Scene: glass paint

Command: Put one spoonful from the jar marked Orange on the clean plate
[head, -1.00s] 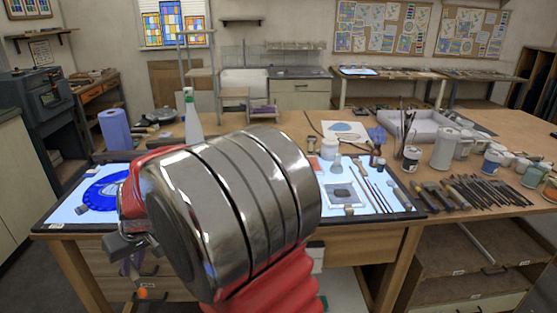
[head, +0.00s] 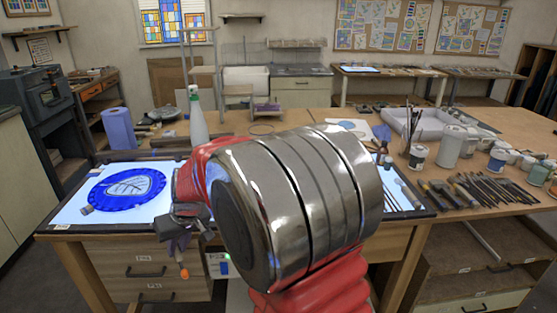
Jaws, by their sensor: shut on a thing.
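My gripper (head: 180,245) hangs past the left side of my arm, in front of the light table's drawers. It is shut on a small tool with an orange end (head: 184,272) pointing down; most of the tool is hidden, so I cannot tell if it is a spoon. Several jars stand at the right of the bench, among them a white one (head: 418,156) and one with a dark blue label (head: 495,161). Their writing is too small to read, so I cannot tell which is Orange. My arm hides the middle of the light table; no clean plate shows.
A blue round glass piece with a leaf pattern (head: 127,188) lies on the light table's left part (head: 70,212). A spray bottle (head: 198,122) and a blue paper roll (head: 118,128) stand behind. Brushes and tools (head: 480,190) lie at the right.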

